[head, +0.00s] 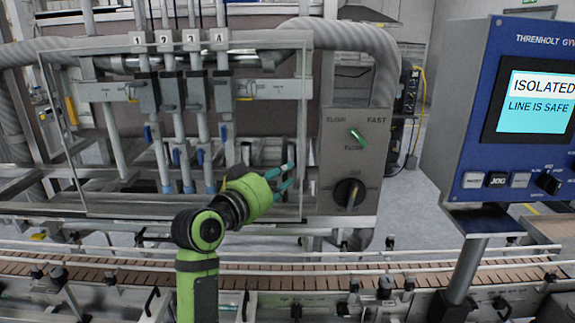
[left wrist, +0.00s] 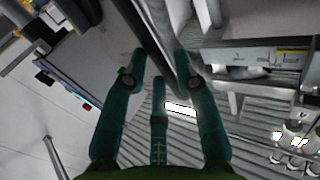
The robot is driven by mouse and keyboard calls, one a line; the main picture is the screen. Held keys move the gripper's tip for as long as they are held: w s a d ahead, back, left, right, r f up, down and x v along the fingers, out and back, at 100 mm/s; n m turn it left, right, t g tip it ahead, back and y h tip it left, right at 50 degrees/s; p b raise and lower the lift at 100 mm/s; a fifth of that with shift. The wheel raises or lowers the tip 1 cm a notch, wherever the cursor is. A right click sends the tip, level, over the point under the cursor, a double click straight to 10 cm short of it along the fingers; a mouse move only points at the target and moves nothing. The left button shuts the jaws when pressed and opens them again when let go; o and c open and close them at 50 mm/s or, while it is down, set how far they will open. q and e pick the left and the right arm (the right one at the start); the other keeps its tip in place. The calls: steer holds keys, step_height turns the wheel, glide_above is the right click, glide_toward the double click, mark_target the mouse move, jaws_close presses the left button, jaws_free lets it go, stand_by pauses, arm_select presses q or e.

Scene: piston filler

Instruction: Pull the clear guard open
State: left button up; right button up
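The clear guard (head: 302,120) is a see-through panel across the front of the filler's nozzles in the head view. A dark upright handle (head: 285,152) is near its right edge. My left gripper (head: 287,176), green with teal fingers, is at this handle, with its fingers pointing right. In the left wrist view a dark bar, seemingly the handle (left wrist: 150,40), runs between the spread fingers (left wrist: 158,72). The right finger is close to the bar or touching it; I cannot tell which. The fingers look open around it. My right gripper is not in view.
A control plate (head: 347,160) with a green switch and a black knob is right of the guard. A blue panel (head: 530,100) reads "ISOLATED, LINE IS SAFE". A conveyor (head: 330,280) with rails runs across the front, below my gripper. Numbered filling nozzles (head: 200,120) stand behind the guard.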

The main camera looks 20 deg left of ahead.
arm_select(q)
steer(key=shift+x, duration=1.2)
steer(key=shift+s, duration=0.1)
steer(key=shift+c, duration=0.9)
jaws_close()
steer(key=shift+f, duration=0.1)
